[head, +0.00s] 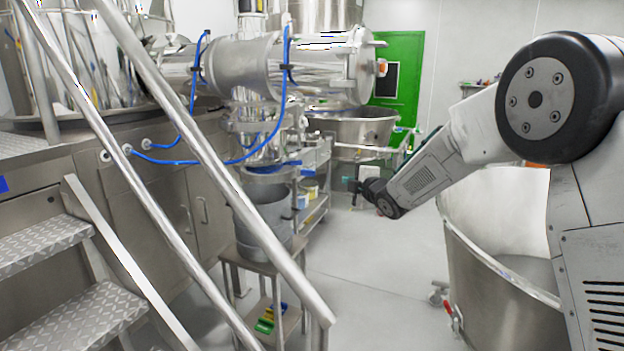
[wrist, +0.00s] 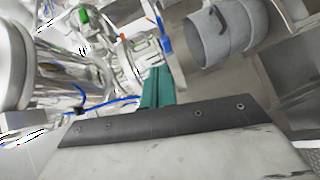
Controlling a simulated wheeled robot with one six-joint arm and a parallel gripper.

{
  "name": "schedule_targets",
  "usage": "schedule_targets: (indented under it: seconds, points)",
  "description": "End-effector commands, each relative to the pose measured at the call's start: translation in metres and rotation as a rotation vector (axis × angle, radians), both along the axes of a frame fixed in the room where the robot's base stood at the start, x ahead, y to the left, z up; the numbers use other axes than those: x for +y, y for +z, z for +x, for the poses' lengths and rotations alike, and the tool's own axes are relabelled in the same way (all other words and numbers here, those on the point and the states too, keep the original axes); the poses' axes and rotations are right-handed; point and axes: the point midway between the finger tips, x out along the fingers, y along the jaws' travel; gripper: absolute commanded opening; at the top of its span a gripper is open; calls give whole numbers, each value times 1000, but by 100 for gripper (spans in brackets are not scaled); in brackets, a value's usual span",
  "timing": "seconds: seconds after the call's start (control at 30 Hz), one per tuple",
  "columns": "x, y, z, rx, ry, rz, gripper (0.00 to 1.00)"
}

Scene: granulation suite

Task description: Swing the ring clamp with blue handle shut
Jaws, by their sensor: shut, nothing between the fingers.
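A narrow blue part (wrist: 162,28), likely the clamp's blue handle, shows in the wrist view at top centre, beside steel pipe fittings. The ring itself is cluttered there, and I cannot tell how far it stands open. In the head view a blue strip (head: 274,169) shows at the lower end of the vertical steel pipe, too small to make out as a handle. My gripper (wrist: 158,72) has its teal fingers together and empty, pointing towards the fittings and apart from the blue part. In the head view my gripper (head: 356,187) is a small dark shape right of the pipe.
A grey bucket (head: 250,222) stands on a small stand below the pipe; it also shows in the wrist view (wrist: 222,38). Stair rails (head: 185,125) cross the left. A large steel bowl (head: 490,285) stands at right. Floor between is clear. Blue hoses (head: 283,95) hang by the pipework.

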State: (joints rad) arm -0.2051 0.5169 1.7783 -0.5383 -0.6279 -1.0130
Motion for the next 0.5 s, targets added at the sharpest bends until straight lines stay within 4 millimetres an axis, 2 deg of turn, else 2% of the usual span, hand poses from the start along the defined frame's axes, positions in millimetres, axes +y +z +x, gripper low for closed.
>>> schedule_targets:
  seconds: [0.03,0.2,0.37,0.5]
  points:
    - [16,-15,8,-48,50,-13,0]
    - [50,-37,16,-179,165,-36,0]
    - [62,-42,20,-223,198,-40,0]
    - [74,-43,34,-225,198,-41,0]
